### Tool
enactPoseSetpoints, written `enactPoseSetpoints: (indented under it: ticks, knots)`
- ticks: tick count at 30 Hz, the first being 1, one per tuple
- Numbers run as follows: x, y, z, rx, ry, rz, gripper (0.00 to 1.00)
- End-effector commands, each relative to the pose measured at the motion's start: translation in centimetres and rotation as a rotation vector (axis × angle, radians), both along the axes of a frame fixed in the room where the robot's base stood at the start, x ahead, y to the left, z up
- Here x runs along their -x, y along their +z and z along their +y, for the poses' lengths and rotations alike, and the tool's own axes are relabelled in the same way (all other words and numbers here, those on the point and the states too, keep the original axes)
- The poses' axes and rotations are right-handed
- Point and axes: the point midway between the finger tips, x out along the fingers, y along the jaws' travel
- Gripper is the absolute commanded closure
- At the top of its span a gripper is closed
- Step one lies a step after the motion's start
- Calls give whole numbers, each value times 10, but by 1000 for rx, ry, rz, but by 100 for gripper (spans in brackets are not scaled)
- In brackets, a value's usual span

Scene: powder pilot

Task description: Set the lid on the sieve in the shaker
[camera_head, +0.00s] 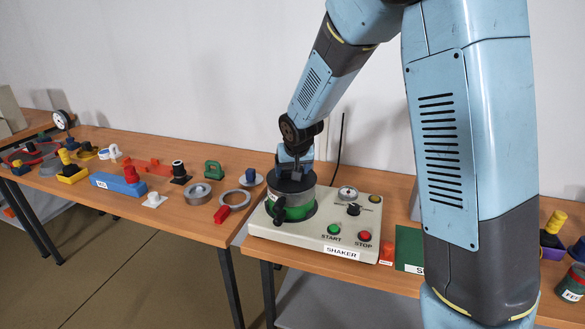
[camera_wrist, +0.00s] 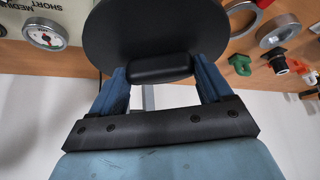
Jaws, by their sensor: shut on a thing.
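My gripper (camera_head: 294,168) is shut on the black knob of a dark round lid (camera_wrist: 140,32). In the wrist view, the blue fingers of my gripper (camera_wrist: 162,72) stand on either side of the knob. In the head view, the lid shows as a dark disc at the top of the grey sieve (camera_head: 298,199), roughly level. Whether it touches the rim or is slightly above it, I cannot tell. The sieve stands on a green part in the shaker (camera_head: 310,232), with a black clamp knob at its front left.
The shaker has a green START button (camera_head: 334,229), a red STOP button (camera_head: 365,236), a dial and a switch. Grey rings (camera_head: 197,194) and a red-handled ring lie on the table to the left. A green mat (camera_head: 408,245) lies right of the shaker, partly behind my arm.

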Motion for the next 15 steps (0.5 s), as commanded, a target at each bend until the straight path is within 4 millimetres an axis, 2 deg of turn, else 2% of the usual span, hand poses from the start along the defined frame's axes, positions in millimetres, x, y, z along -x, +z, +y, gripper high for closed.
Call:
enactPoseSetpoints:
  ticks: [8, 9, 15]
  knots:
    - [0, -4, 0, 0, 0, 0, 53]
    - [0, -4, 0, 0, 0, -1, 17]
    - [0, -4, 0, 0, 0, 0, 0]
